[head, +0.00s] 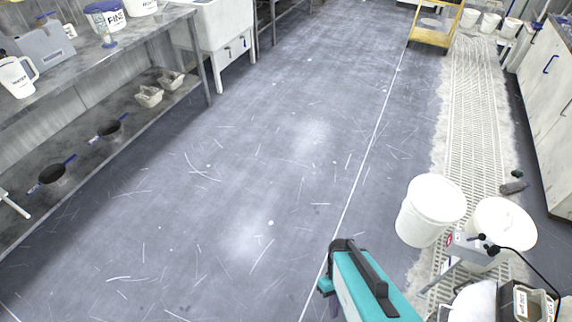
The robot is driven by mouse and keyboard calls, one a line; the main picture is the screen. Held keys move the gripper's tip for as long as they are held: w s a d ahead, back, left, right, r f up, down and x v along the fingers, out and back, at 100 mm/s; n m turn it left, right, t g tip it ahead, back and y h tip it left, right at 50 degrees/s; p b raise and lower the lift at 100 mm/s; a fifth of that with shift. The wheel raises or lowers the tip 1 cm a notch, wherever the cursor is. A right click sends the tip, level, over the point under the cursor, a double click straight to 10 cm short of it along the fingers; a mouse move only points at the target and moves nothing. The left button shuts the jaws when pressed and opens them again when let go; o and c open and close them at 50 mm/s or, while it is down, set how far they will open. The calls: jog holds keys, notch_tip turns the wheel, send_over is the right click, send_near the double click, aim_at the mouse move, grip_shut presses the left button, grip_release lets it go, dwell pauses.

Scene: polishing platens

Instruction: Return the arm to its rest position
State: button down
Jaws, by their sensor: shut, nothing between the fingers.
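A teal and black part of my own arm (368,285) shows at the bottom of the head view, right of centre. It reaches up over the grey floor from the bottom edge. I see no gripper fingers in this view. No held object shows, and the rest of the arm is outside the picture or hidden.
White buckets (432,208) stand close to the right of the arm, beside a metal device with black knobs (472,243). A steel bench (95,65) with a lower shelf runs along the left. A yellow cart (433,38) stands far back. The middle floor is clear.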

jog(key=m, duration=0.5)
jog(key=shift+w+d+f, duration=0.1)
jog(key=shift+w+d, duration=0.05)
jog(key=shift+w, duration=0.15)
dwell(1.0)
